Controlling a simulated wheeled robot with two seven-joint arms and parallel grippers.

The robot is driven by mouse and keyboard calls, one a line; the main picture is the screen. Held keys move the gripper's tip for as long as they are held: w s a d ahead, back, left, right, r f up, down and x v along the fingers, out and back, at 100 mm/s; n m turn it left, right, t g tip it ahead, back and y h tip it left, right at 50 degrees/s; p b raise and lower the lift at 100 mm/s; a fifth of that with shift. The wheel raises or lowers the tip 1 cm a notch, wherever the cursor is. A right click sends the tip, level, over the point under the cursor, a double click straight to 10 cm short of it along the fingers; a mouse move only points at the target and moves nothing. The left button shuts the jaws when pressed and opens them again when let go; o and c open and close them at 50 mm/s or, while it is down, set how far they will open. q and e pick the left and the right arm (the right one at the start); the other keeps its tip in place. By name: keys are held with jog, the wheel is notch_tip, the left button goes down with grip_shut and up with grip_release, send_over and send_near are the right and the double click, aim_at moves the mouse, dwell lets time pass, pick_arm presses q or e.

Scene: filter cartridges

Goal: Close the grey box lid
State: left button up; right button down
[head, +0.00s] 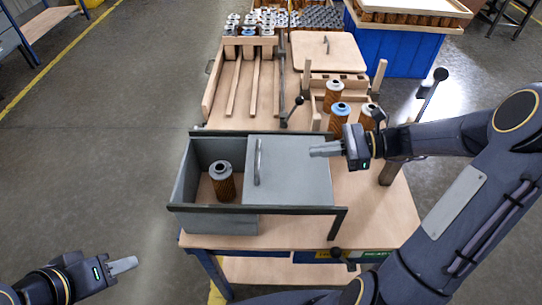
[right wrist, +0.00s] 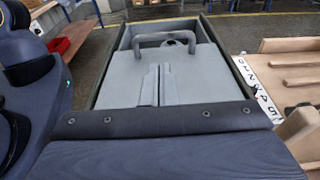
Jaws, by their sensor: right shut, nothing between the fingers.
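The grey box (head: 222,222) stands on the near part of the wooden table. Its flat grey lid (head: 300,172) covers the right part, leaving the left part open, where a brown filter cartridge (head: 222,183) stands upright. A bar handle (head: 258,162) is on the lid's left side; it also shows in the right wrist view (right wrist: 165,38). My right gripper (head: 318,151) is shut and empty over the lid's right part, right of the handle. In the right wrist view its fingers (right wrist: 160,85) hide some of the lid; contact cannot be told. My left gripper (head: 130,263) looks shut and empty, left of the table.
Several cartridges (head: 339,118) stand in a wooden rack behind the box on the right. A dark lever (head: 292,112) and slotted wooden lanes (head: 240,85) lie behind the box. A wooden lid with a handle (head: 328,50) is at the back. Floor left of the table is clear.

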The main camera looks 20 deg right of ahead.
aim_at(273, 168)
jog(key=p+x, duration=0.1)
jog(key=x, duration=1)
jog(key=shift+a+f, duration=0.1)
jog(key=shift+a, duration=0.25)
jog(key=r+b+x, duration=0.1)
jog(key=b+x, duration=0.1)
jog(key=x, duration=0.7)
jog(key=r+b+x, duration=0.2)
jog(key=x, duration=0.7)
jog(key=shift+a+r, duration=0.3)
jog(key=shift+a, duration=0.05)
jog(key=shift+w+r, duration=0.1)
